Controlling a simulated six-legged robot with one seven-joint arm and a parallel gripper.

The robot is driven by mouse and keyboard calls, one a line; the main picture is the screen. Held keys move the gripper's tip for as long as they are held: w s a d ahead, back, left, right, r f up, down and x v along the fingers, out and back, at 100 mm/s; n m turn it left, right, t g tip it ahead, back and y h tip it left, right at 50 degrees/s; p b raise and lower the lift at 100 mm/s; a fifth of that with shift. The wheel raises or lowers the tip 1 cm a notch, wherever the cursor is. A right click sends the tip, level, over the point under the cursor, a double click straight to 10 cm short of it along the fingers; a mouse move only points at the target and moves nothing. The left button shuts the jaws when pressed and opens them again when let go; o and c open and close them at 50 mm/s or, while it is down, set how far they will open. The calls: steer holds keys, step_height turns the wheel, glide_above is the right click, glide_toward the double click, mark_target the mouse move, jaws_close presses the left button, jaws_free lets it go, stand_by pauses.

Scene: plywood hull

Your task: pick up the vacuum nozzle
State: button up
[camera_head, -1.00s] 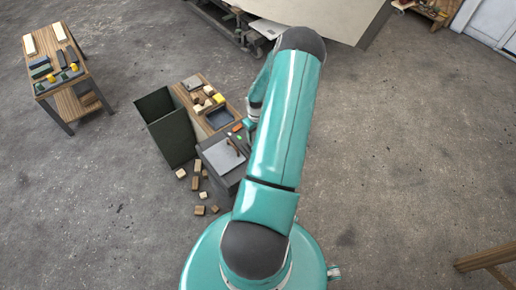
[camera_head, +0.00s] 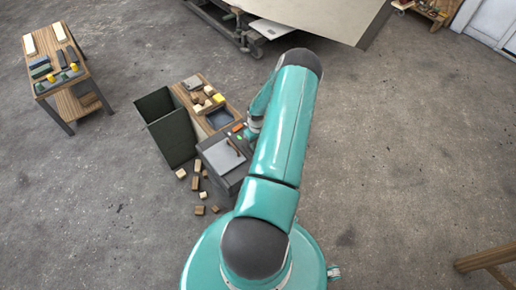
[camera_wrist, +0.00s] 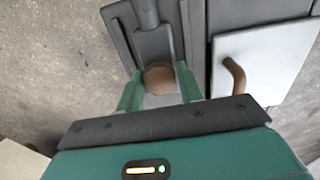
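A dark grey piece with a narrow neck and a wider body (camera_wrist: 153,42), which looks like the vacuum nozzle, lies in a dark recess or tray at the top of the wrist view. A round brown piece (camera_wrist: 158,77) shows at its near end; I cannot tell whether it belongs to it. My gripper (camera_wrist: 158,70) is open, with its two green fingers apart on either side of the brown piece. I cannot tell whether they touch it. In the head view my gripper is mostly hidden by my arm, and I cannot make out the nozzle.
A grey box (camera_head: 211,163) with a brown-handled lid stands beside the work spot; the handle (camera_wrist: 233,76) is close right of my fingers. A dark open bin (camera_head: 170,143) stands left. Wooden blocks (camera_head: 197,183) lie on the floor. A table (camera_head: 40,50) stands far left.

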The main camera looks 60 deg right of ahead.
steer(key=c, duration=0.5)
steer(key=shift+c, duration=0.2)
steer(key=shift+r, duration=0.5)
step_height(320, 180, up, 2)
steer(key=shift+r, duration=0.25)
steer(key=w+a+r, duration=0.9)
steer(key=a, duration=0.1)
steer(key=shift+a+r, duration=0.3)
steer(key=shift+a, duration=0.1)
